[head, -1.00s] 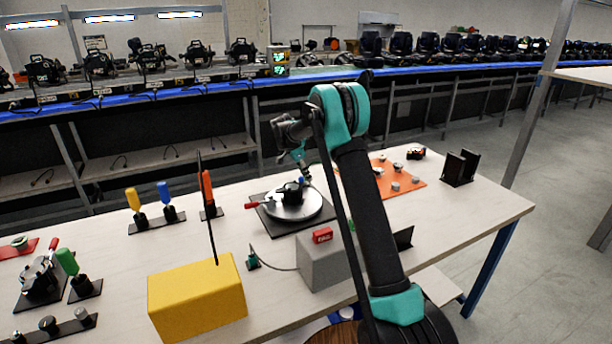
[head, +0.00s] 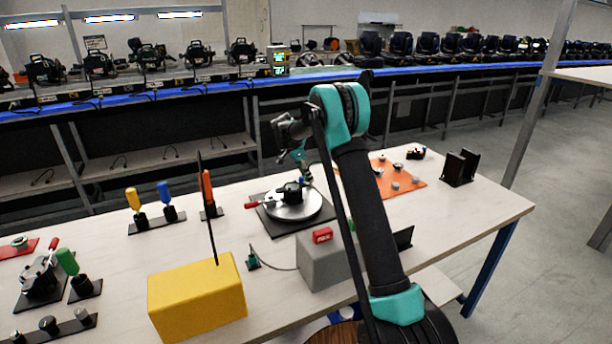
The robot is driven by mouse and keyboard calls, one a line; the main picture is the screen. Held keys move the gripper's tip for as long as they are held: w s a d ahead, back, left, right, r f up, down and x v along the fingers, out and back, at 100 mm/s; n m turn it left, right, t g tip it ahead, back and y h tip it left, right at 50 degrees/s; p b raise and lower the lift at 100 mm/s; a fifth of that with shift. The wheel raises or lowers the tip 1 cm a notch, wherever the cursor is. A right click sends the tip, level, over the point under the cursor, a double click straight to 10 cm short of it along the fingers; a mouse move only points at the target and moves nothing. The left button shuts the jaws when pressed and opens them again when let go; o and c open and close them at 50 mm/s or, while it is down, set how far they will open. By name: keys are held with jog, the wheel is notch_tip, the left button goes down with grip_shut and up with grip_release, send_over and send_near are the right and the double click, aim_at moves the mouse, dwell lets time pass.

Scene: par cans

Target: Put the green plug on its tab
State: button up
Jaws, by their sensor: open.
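A bit of green (head: 352,226) shows at the box's top right, partly hidden by my arm. My gripper (head: 306,181) is small in view, open and empty, above the far right side of the round metal plate (head: 296,207). It is well behind the green plug and apart from it.
A yellow block (head: 196,297) with a tall thin rod stands left of the plug. Yellow, blue and orange-handled tools stand behind. A green-handled tool (head: 68,263) stands at left. An orange board (head: 392,180) lies at right. My arm hides part of the table's right side.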

jog(key=shift+r, duration=0.15)
jog(key=v, duration=1.1)
jog(key=shift+s+a+r, duration=0.15)
jog(key=shift+a+r, duration=0.1)
jog(key=shift+r, duration=0.05)
